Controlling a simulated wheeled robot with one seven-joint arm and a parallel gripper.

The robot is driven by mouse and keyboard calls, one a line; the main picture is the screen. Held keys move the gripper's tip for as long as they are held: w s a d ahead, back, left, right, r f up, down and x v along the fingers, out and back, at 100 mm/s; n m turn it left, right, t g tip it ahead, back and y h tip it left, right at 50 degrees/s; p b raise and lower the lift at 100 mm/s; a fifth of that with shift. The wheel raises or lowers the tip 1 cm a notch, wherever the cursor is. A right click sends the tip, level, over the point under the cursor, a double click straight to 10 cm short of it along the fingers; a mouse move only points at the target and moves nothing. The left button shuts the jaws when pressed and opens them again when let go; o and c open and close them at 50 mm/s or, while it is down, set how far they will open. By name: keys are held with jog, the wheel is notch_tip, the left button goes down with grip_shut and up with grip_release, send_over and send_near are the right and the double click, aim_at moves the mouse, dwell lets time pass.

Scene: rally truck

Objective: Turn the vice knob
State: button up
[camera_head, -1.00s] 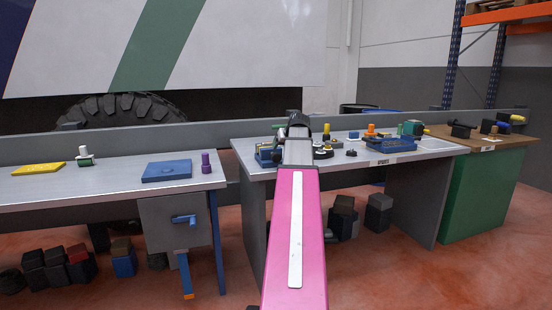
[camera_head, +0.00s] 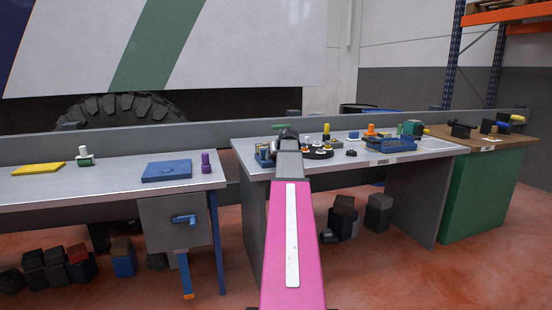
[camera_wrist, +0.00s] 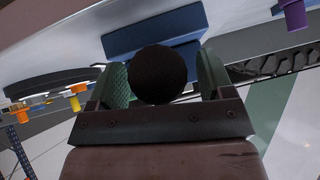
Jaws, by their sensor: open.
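The blue vice (camera_head: 264,154) stands at the left end of the middle workbench, partly hidden behind my arm. In the wrist view the blue vice body (camera_wrist: 150,35) shows beyond a dark round knob (camera_wrist: 158,75). My gripper (camera_wrist: 163,82) is open, with one green-padded finger on each side of the knob. The knob lies between the fingers in the picture; whether either pad touches it, I cannot tell. In the head view my pink arm reaches toward the vice and hides the knob and the fingertips.
A round dark tray (camera_head: 318,152) with yellow and orange pieces lies just right of the vice. A blue tray (camera_head: 390,147) sits farther right. A gap separates the benches.

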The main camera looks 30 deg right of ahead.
jog(key=c, duration=0.9)
jog(key=shift+m+y, duration=0.5)
jog(key=shift+y, duration=0.4)
jog(key=o, duration=0.9)
jog(key=v, duration=1)
jog(key=shift+s, duration=0.45)
jog(key=shift+r, duration=0.1)
